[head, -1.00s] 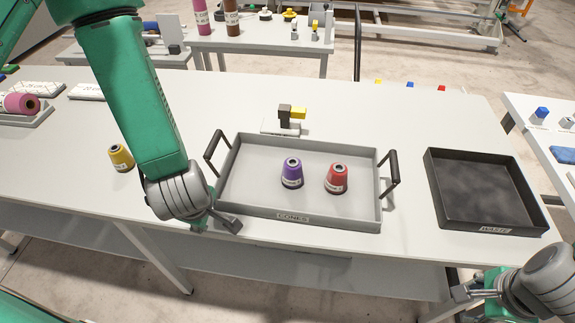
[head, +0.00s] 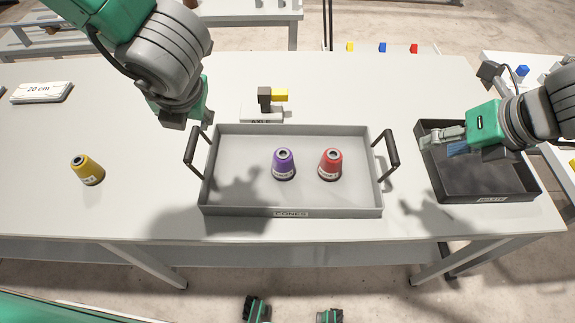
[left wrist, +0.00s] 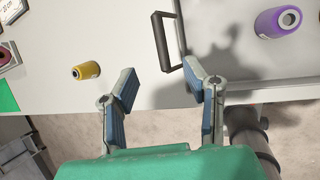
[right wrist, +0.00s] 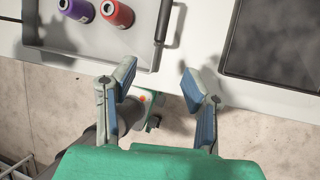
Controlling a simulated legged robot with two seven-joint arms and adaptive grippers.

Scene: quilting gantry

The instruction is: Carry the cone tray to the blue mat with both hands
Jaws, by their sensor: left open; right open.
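The grey cone tray (head: 240,195) sits on the white table, with upright dark handles at its left end (head: 191,152) and right end (head: 392,148). A purple cone (head: 283,164) and a red cone (head: 330,164) stand in it. My left gripper (head: 184,116) is open and empty, above the table near the left handle; its wrist view shows that handle (left wrist: 160,42) just beyond the fingers (left wrist: 160,78). My right gripper (head: 441,142) is open and empty over the black tray, right of the right handle, which shows in its wrist view (right wrist: 163,20). I cannot make out the blue mat.
The black waste tray (head: 480,192) stands right of the cone tray. A yellow cone (head: 87,170) stands on the table at left. A labelled block stand with a yellow piece (head: 279,95) is just behind the cone tray. A second table is at far right.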

